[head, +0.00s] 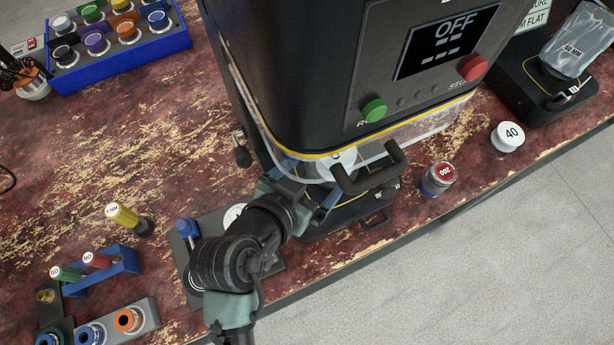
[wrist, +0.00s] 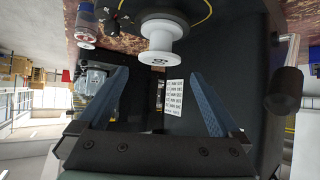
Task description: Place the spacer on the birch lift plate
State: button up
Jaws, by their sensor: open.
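A white spool-shaped spacer (wrist: 160,40), its label reading like 60 upside down, stands on a dark surface with a yellow curved line in the wrist view. A white piece, apparently its top, shows behind the clear guard in the head view (head: 342,160). My gripper (wrist: 158,75) is open, its blue fingers apart on either side of the spacer's near end, with gaps to both. In the head view my gripper (head: 312,195) reaches in at the machine's front, partly hidden by my arm. I cannot make out the birch lift plate.
The black machine (head: 415,75) reads OFF; its clear guard has a dark handle (head: 370,172) close to my gripper. A red-lidded jar (head: 438,178) and a white 40 spacer (head: 508,136) stand to the right. A blue-knobbed fixture (head: 187,230) is beside my arm.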

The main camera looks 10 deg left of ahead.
jog(key=shift+v, duration=1.4)
